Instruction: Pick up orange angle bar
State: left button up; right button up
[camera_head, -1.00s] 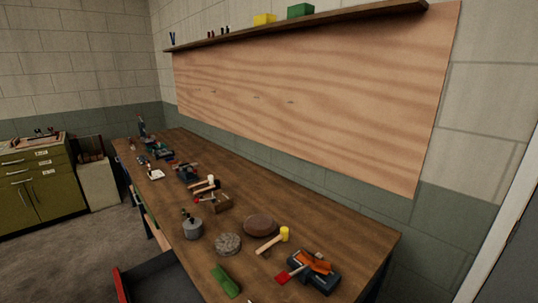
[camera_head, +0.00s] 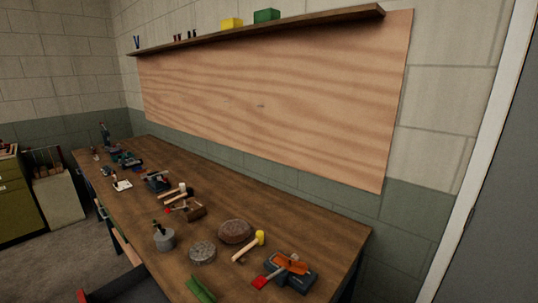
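An orange angle bar (camera_head: 291,264) lies at the near right end of the wooden workbench (camera_head: 320,239). It rests on or in a dark blue-grey vise-like block (camera_head: 302,281), and I cannot tell whether it is clamped. A tool with a red end (camera_head: 260,282) lies against the same block, close to the bar. Neither of my grippers shows in the head view.
A yellow-headed mallet (camera_head: 259,238), a brown round disc (camera_head: 235,231), a grey round block (camera_head: 202,252) and a green piece (camera_head: 201,289) lie left of the bar. A shelf (camera_head: 270,29) runs above. The bench's right corner is clear.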

aim_at(281, 260)
jog(key=k+j+u, duration=0.1)
jog(key=u, duration=0.3)
jog(key=k+j+u, duration=0.1)
jog(key=j+u, duration=0.45)
jog(key=u, duration=0.2)
jog(key=k+l+z, duration=0.15)
jog(key=z, duration=1.35)
